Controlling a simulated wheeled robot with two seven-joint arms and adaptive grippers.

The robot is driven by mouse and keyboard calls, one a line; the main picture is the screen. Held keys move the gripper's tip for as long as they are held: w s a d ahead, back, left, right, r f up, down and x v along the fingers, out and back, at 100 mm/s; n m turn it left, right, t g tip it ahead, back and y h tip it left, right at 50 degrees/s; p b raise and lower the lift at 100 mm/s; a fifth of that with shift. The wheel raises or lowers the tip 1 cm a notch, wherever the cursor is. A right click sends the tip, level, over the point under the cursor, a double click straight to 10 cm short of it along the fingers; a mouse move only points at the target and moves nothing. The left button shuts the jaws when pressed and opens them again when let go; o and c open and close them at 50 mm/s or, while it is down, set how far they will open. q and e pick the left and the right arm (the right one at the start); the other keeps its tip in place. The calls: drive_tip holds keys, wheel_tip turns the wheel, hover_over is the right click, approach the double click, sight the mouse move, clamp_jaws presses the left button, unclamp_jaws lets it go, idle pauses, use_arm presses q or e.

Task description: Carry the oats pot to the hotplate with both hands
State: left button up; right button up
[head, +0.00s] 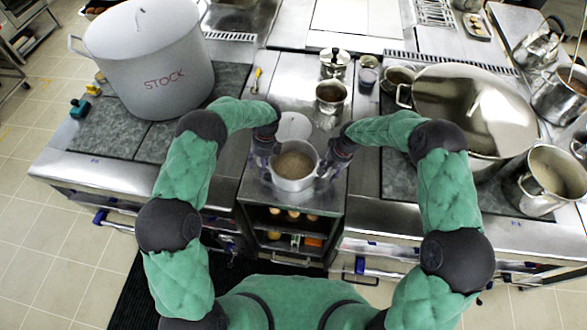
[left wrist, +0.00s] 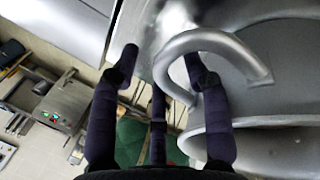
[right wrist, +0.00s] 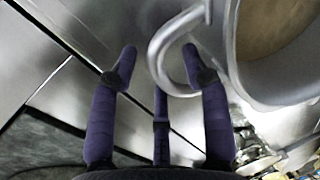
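The oats pot (head: 294,185), a small grey metal pot with beige contents, stands on the narrow steel counter in the middle. Its loop handles show in the left wrist view (left wrist: 215,42) and the right wrist view (right wrist: 163,55). My left gripper (head: 268,158) is at the left handle, fingers apart, with part of the loop between them. My right gripper (head: 329,166) is at the right handle, fingers apart, the loop close to one finger. I cannot tell if any finger touches. A pale round disc (head: 293,126) lies behind the pot; I cannot tell whether it is the hotplate.
A large STOCK pot (head: 150,70) stands on a dark slab at left. A big lidded steel pot (head: 470,105) stands at right. A small steel pot (head: 331,96) and a lidded canister (head: 334,62) stand behind. An open shelf (head: 290,238) is below.

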use_arm(q)
clamp_jaws()
use_arm(e)
clamp_jaws()
use_arm(q)
drive_tip(key=shift+w+r, duration=0.1)
drive_tip(key=shift+r, duration=0.1)
use_arm(e)
drive_tip(key=shift+r, duration=0.15)
